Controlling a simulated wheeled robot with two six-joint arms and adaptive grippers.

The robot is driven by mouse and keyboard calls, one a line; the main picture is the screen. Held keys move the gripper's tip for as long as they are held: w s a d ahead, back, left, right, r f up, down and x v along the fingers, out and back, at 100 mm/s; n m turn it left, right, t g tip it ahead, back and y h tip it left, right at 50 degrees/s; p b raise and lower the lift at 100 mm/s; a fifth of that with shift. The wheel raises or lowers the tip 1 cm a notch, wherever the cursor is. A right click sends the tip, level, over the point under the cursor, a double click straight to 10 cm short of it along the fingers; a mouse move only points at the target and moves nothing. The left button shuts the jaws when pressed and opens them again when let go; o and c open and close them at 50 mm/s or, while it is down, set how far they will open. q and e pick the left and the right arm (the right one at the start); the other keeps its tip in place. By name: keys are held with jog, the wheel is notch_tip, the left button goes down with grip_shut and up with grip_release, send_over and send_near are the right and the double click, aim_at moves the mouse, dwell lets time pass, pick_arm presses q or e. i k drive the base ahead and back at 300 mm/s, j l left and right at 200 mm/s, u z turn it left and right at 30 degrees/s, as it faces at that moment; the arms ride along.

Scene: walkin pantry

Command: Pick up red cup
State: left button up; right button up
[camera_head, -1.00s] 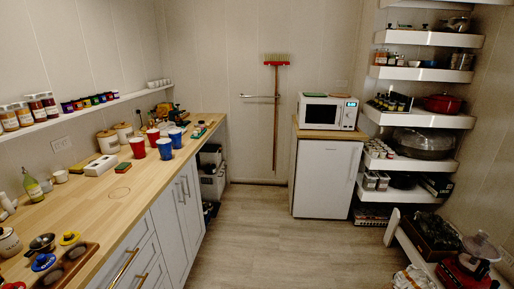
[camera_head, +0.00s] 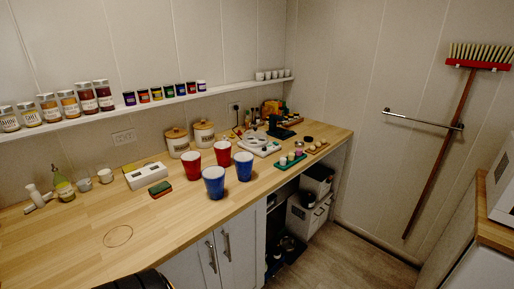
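Two red cups stand upright on the wooden counter (camera_head: 70,240). The nearer red cup (camera_head: 193,163) is on the left, and the other red cup (camera_head: 222,153) is a little behind it to the right. A blue cup (camera_head: 214,183) stands in front of them, and a second blue cup (camera_head: 244,166) stands to the right. All show pale insides. Neither of my grippers can be made out. A dark rounded shape, too cut off to identify, shows at the bottom edge left of centre.
Two lidded canisters (camera_head: 178,143) stand behind the cups. A white box (camera_head: 146,175) and a green-and-brown sponge (camera_head: 160,189) lie to the left. A green tray (camera_head: 289,162) with small items lies right. A jar shelf (camera_head: 70,122) runs above. The counter's front left is clear.

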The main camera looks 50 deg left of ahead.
aim_at(223, 155)
jog(key=i+l+u, duration=0.15)
jog(key=i, duration=0.4)
jog(key=i+l+u, duration=0.1)
jog(key=i, duration=0.5)
jog(key=i+l+u, duration=0.1)
jog(key=u, duration=0.35)
jog(key=l+u, duration=0.1)
jog(key=u, duration=0.35)
jog(key=i+l+u, duration=0.1)
jog(key=u, duration=0.35)
jog(key=l+u, duration=0.25)
jog(key=u, duration=0.2)
jog(key=l+u, duration=0.15)
jog(key=u, duration=0.3)
